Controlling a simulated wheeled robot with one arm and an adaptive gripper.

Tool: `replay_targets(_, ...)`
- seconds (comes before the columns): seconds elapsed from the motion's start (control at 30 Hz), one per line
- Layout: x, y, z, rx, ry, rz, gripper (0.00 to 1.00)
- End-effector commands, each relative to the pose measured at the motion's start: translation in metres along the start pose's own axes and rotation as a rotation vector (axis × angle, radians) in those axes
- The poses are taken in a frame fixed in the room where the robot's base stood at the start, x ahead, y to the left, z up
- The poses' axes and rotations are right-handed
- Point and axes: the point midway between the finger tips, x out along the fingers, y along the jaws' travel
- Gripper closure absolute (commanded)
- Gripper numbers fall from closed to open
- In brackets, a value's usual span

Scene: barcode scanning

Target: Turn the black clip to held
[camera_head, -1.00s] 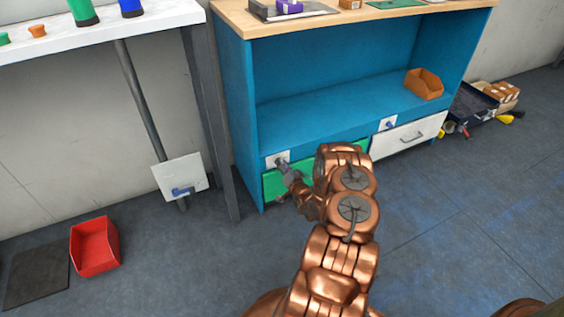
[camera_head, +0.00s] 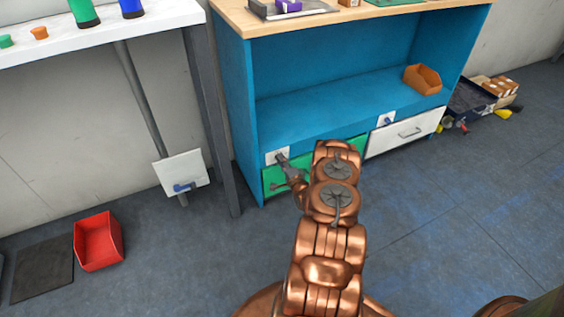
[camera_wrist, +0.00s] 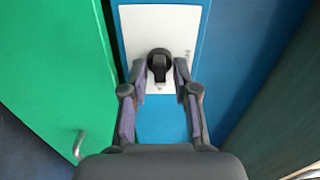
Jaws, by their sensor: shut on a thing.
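The black clip (camera_wrist: 159,55) sits on a white plate (camera_wrist: 188,22) fixed to the blue cabinet front, beside the green drawer. In the wrist view its lever points down toward me. My gripper (camera_wrist: 161,74) has one finger on each side of the lever and is shut on it. The head view shows my gripper (camera_head: 285,161) at the plate (camera_head: 271,158) above the green drawer (camera_head: 270,182). There the clip is mostly hidden by my gripper.
A white drawer (camera_head: 405,136) has a blue clip (camera_head: 387,121) above it. Another blue clip (camera_head: 184,187) is on a white board under the white table at left. A red bin (camera_head: 98,243) stands on the floor.

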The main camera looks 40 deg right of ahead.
Motion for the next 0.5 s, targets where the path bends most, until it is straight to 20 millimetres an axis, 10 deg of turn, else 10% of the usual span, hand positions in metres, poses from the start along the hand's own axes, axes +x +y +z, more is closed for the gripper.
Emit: replay_targets(0.5, -0.0004, 0.0015, 0.0018, 0.066, -0.003, 0.003, 1.00)
